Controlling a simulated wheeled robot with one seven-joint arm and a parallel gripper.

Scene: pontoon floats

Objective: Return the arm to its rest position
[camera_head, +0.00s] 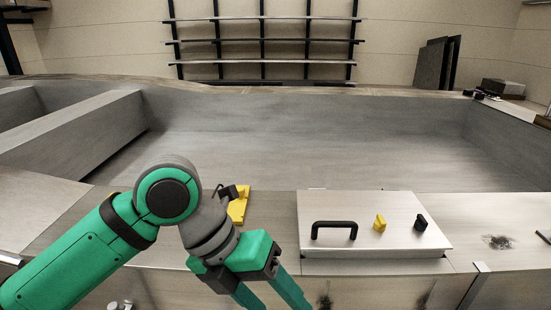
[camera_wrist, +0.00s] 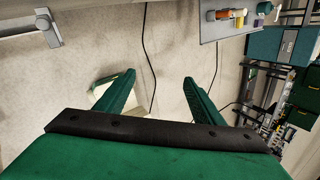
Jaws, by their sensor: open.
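My green and grey arm reaches in from the lower left of the head view. My gripper (camera_head: 272,296) hangs in front of the metal hull, with its fingers pointing down. In the wrist view my gripper (camera_wrist: 155,90) shows two green fingers spread well apart, with nothing between them. A pale floor and a dark cable (camera_wrist: 150,50) lie beyond the fingers.
A metal hatch lid (camera_head: 345,240) with a black handle (camera_head: 334,231), a yellow knob (camera_head: 380,223) and a black knob (camera_head: 421,223) lies right of my gripper. A yellow fitting (camera_head: 238,206) sits just behind my wrist. A wide, empty metal basin (camera_head: 300,150) lies beyond.

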